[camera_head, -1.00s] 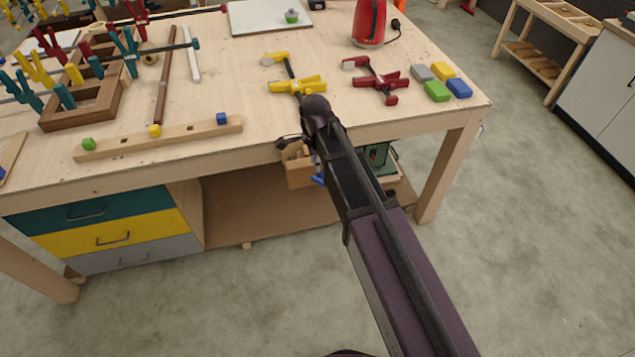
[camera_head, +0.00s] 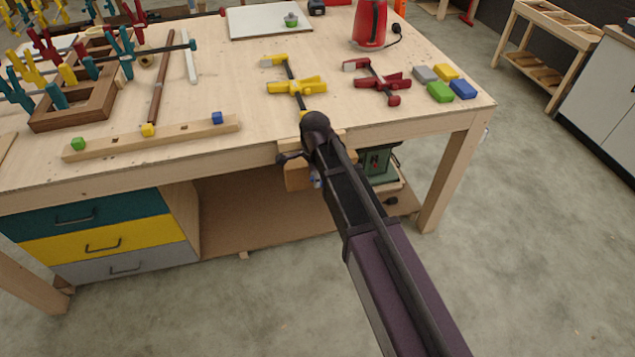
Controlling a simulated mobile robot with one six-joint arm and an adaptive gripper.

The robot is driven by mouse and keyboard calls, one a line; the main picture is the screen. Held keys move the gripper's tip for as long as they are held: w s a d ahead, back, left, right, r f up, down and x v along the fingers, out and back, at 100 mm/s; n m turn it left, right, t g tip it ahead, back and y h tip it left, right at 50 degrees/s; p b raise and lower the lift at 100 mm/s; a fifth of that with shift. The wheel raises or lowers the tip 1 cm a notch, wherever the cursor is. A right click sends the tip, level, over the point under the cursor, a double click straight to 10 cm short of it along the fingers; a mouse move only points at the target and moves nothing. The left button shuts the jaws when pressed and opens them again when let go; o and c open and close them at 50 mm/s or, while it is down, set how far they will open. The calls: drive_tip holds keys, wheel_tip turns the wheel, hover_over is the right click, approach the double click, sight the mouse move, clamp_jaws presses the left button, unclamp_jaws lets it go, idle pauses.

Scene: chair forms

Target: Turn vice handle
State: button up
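The wooden jaw of the vice (camera_head: 297,178) sticks out at the front edge of the workbench, partly covered by my arm. A small bluish-grey part shows beside my arm at the vice, too small to identify. I cannot make out the vice handle clearly. My gripper (camera_head: 291,158) shows only as a small dark shape at the upper part of the wooden jaw, left of my arm's end. Most of it is hidden behind my arm. I cannot tell whether its fingers are open or shut, or whether they touch the vice.
The workbench (camera_head: 215,155) carries yellow clamps (camera_head: 297,86), a red clamp (camera_head: 380,82), coloured blocks (camera_head: 440,91), a red kettle (camera_head: 370,22) and a wooden bar (camera_head: 180,134). Drawers (camera_head: 90,235) stand below at left. A green machine (camera_head: 378,163) sits under the bench. The floor in front is clear.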

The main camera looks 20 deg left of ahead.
drive_tip(key=shift+f, duration=0.15)
clamp_jaws()
drive_tip(key=shift+d, duration=0.2)
drive_tip(key=shift+a, duration=0.1)
drive_tip(key=shift+y, duration=0.3)
